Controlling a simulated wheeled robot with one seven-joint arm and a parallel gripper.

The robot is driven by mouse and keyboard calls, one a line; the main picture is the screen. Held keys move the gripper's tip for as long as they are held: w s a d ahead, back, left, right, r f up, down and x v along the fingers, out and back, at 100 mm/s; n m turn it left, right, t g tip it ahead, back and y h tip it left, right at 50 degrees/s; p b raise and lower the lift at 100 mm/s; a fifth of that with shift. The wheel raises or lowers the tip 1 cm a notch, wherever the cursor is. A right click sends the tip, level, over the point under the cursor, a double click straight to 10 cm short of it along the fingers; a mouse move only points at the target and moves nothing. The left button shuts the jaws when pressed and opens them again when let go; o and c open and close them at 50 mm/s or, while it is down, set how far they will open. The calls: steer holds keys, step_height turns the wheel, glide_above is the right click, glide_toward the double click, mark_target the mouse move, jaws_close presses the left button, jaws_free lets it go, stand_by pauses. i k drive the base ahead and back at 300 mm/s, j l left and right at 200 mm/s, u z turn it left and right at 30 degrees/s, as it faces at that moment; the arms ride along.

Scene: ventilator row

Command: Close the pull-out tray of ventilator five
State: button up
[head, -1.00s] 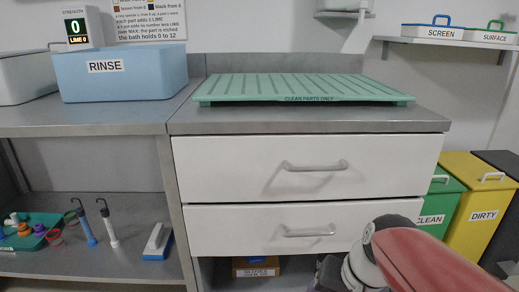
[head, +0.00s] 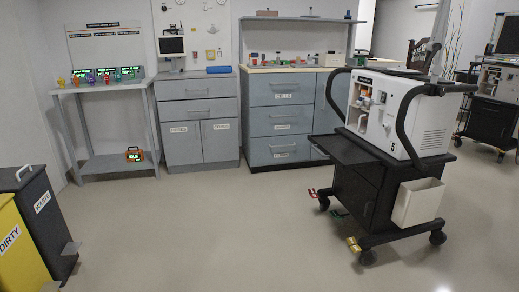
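A white ventilator marked 5 (head: 430,125) stands on a black wheeled cart (head: 362,195) at the right of the head view. A flat black pull-out tray (head: 342,149) sticks out from the cart toward the left, below the ventilator's front panel. The tray is open and looks empty. My gripper is not in view, and it is apart from the tray as far as this view shows.
The cart has colored pedals (head: 354,243) and a white side bin (head: 417,202). Grey cabinets (head: 282,120) and a side table (head: 100,95) line the back wall. Yellow and black bins (head: 40,222) stand at left. The middle floor (head: 215,225) is clear.

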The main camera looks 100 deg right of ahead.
mark_target(345, 154)
steer(key=z, duration=3.9)
steer(key=i+j+u, duration=0.2)
steer(key=i, duration=0.85)
steer(key=i+l+u, duration=0.2)
steer(key=i, duration=0.8)
